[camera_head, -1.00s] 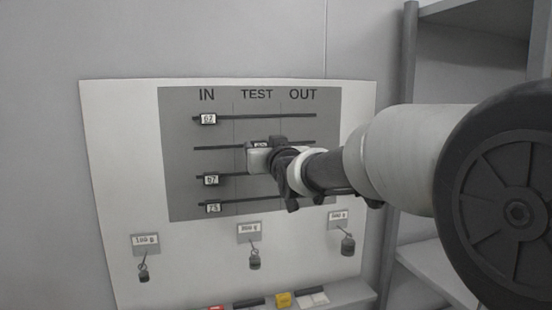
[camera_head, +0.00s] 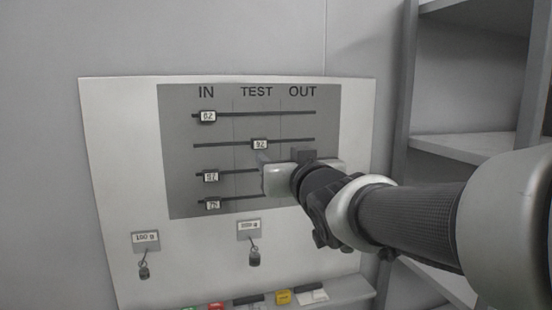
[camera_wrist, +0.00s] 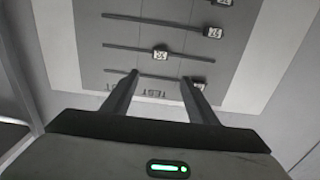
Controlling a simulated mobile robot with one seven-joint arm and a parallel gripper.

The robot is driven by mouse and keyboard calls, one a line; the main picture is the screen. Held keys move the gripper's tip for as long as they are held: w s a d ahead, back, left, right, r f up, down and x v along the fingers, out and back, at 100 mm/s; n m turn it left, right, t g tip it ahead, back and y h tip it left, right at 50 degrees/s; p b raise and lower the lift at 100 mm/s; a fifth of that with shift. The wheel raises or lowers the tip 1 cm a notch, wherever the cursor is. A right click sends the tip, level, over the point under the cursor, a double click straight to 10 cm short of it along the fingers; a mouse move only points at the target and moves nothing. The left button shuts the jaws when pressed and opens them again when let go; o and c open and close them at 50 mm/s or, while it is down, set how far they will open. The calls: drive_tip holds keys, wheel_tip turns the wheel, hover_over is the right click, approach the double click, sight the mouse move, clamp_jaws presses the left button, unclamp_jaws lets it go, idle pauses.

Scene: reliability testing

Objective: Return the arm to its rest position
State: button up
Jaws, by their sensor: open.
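My arm reaches in from the right in the head view, and my gripper (camera_head: 290,178) is in front of the lower right part of the grey slider panel (camera_head: 180,150). The gripper is open and nothing shows between its fingers. In the wrist view its two fingers (camera_wrist: 160,85) stand apart, pointing towards the panel. The slider tag in the second row (camera_head: 259,144) sits under TEST, apart from the gripper. The slider tags in the first row (camera_head: 208,117), third row (camera_head: 211,177) and fourth row (camera_head: 213,205) sit under IN. My arm hides the right ends of the lower rails.
Two small weights, a left one (camera_head: 144,271) and a middle one (camera_head: 254,258), hang below the panel. A ledge (camera_head: 350,289) with coloured items, including a yellow block (camera_head: 283,297), runs along the bottom. Grey shelving (camera_head: 470,146) stands at the right, behind my arm.

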drive_tip(key=s+d+f+m+g+h, duration=0.3)
drive_tip(key=s+d+f+g+h, duration=0.25)
drive_tip(key=s+d+f, duration=0.65)
drive_tip(key=s+f+g, duration=0.6)
drive_tip(key=s+f, duration=0.4)
drive_tip(key=s, duration=0.4)
wheel_tip(320, 180, up, 15)
drive_tip(key=p, duration=1.4)
drive_tip(key=shift+d+f+p, duration=0.15)
drive_tip(key=shift+d+p, duration=0.25)
drive_tip(key=shift+d, duration=0.05)
drive_tip(key=shift+w+y, duration=0.1)
drive_tip(key=shift+y, duration=0.15)
